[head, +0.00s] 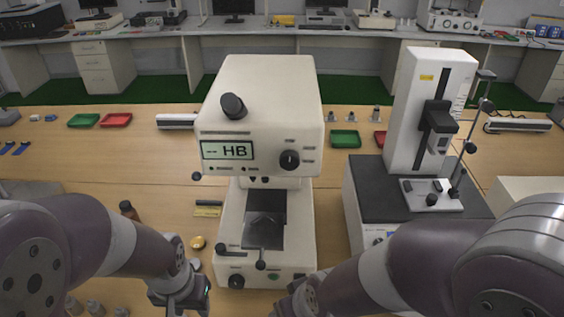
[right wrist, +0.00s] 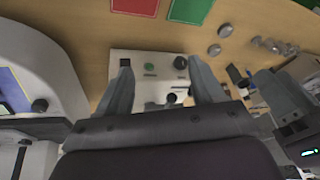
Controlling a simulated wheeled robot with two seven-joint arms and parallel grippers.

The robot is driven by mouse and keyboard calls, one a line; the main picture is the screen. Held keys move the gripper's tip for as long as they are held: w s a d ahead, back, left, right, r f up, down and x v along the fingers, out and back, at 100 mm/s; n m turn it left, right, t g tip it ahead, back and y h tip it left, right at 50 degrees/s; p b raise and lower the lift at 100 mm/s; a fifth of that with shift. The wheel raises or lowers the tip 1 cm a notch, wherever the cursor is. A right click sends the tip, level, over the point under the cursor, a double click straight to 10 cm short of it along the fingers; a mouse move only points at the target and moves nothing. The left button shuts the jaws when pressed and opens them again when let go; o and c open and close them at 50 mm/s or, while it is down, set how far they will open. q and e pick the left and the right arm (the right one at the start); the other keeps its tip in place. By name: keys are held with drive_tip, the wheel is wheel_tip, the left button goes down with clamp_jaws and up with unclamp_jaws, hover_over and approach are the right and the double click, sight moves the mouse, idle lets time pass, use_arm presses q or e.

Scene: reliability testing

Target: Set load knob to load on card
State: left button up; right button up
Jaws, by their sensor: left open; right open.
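The hardness tester (head: 262,105) stands upright in the middle of the head view, its display (head: 227,150) reading "-- HB". A black round knob (head: 289,160) sits right of the display; its setting is too small to read. A small yellow card (head: 207,211) lies on the table left of the tester; its text is unreadable. My left gripper (head: 190,300) is open and empty, low and left of the tester's base.
A second white instrument (head: 428,110) stands on a dark-topped unit at right, close to my right arm. A brown bottle (head: 129,210) and a brass disc (head: 197,243) are left of the tester. Green and red trays (head: 84,120) (head: 116,120) lie farther back.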

sight(290, 164)
drive_tip(key=w+a+r+t+y, duration=0.2)
drive_tip(key=w+a+r+t, duration=0.1)
drive_tip(key=a+r+t, duration=0.5)
drive_tip(key=w+d+r+m+t+h, duration=0.1)
drive_tip(key=w+d+r+t+h, duration=0.15)
drive_tip(key=r, duration=0.25)
drive_tip(key=w+d+r+m+t+h, duration=0.2)
drive_tip(key=d+r+t, duration=0.2)
drive_tip(key=r, duration=0.2)
drive_tip(key=w+p, duration=0.2)
drive_tip(key=w, duration=0.4)
drive_tip(key=w+p, duration=0.2)
drive_tip(key=w, duration=0.4)
drive_tip(key=shift+d, duration=0.2)
drive_tip(key=shift+w+f, duration=0.1)
drive_tip(key=shift+w, duration=0.3)
use_arm(q)
drive_tip(key=r, duration=0.2)
drive_tip(key=s+r, duration=0.1)
drive_tip(key=r, duration=0.2)
drive_tip(key=shift+s, duration=0.15)
use_arm(e)
drive_tip(key=shift+c, duration=0.3)
use_arm(q)
drive_tip(key=shift+f, duration=0.1)
use_arm(e)
drive_tip(key=c, duration=1)
